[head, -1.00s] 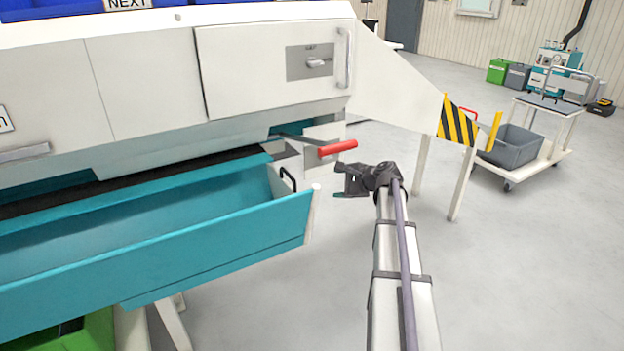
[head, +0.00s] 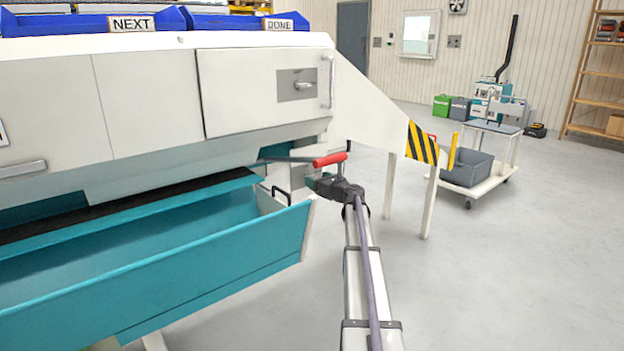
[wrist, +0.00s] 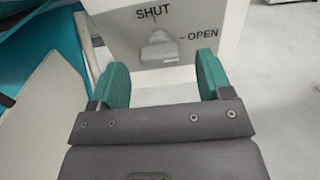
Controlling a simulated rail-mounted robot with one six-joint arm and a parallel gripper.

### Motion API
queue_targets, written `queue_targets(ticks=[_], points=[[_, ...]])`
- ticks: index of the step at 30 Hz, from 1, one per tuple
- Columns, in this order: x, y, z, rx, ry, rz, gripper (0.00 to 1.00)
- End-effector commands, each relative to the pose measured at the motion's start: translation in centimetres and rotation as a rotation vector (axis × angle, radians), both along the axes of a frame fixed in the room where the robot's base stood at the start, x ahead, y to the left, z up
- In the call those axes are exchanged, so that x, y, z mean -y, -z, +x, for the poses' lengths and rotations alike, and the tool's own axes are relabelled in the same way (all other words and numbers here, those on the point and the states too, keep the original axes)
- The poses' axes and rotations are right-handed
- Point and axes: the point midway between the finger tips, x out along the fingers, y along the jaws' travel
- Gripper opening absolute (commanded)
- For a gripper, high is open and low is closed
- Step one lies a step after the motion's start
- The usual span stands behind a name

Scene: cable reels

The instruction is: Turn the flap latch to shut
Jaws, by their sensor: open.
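The flap latch (wrist: 158,48) is a grey knob on a white plate (wrist: 215,20) marked SHUT above it and OPEN to its right. I cannot tell which mark the knob points to. My gripper (wrist: 162,72) is open, with its teal fingers to the left and right of the knob in the picture and nothing held. In the head view my gripper (head: 320,183) is just below the red handle, by the machine's end, and hides the latch.
A red-handled lever (head: 330,160) juts out just above my gripper. A teal open trough (head: 200,255) with a black handle is to the left. A striped guard (head: 422,143) and a cart (head: 485,175) stand to the right.

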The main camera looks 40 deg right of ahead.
Motion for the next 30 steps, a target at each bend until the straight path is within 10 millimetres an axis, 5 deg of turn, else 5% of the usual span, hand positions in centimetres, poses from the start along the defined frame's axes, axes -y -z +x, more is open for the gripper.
queue_targets(ticks=[4,13,28,30], points=[[0.0,0.0,2.9,0.0,-0.002,-0.001,0.72],[-0.1,0.0,3.4,0.0,0.0,-0.001,0.71],[-0.1,0.0,3.4,0.0,-0.001,-0.001,0.23],[-0.1,0.0,3.4,0.0,-0.001,-0.002,0.23]])
